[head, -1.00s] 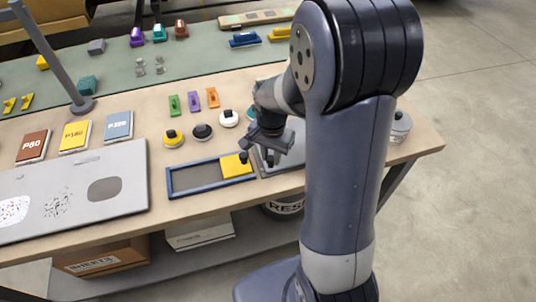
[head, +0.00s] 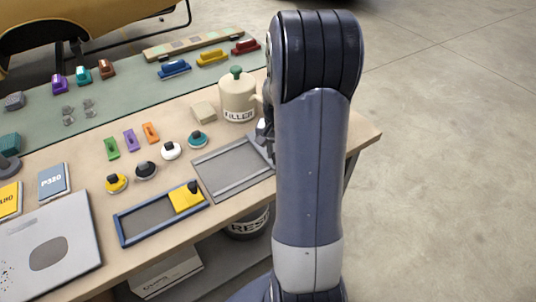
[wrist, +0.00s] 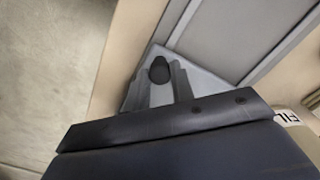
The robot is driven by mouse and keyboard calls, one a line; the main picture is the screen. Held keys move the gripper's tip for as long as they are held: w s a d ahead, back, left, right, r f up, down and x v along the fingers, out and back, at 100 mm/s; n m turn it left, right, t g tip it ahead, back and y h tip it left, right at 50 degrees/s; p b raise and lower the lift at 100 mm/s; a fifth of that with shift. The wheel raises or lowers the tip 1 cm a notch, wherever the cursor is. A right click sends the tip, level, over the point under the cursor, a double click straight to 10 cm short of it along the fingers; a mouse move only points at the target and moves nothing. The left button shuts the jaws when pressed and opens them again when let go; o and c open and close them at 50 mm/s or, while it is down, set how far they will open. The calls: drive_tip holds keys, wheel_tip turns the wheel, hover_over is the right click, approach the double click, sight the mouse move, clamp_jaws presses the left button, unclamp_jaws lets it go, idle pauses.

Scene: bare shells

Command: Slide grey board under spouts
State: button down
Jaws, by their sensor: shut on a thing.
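The grey board (wrist: 208,88) is a light grey plate with a black knob (wrist: 159,69), seen in the wrist view at the end of a grey railed track. My gripper (wrist: 160,88) is shut on that knob. In the head view, my gripper (head: 265,140) is at the right end of the grey track (head: 215,178), and my arm hides most of the board there. A cream filler pot (head: 237,98) with a green knob stands behind the track. Its spout (head: 257,98) points right towards my arm. Any other spout is hidden.
A blue-framed track (head: 140,228) with a yellow board (head: 186,199) lies left of the grey track. Round knobbed pads (head: 146,171) and small coloured blocks (head: 130,140) stand behind it. Floor is open on the right.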

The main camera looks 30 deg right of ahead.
drive_tip(key=shift+d, duration=0.2)
drive_tip(key=c, duration=1.2)
unclamp_jaws()
drive_tip(key=shift+d, duration=0.15)
drive_tip(key=shift+r, duration=0.1)
wheel_tip(320, 180, up, 11)
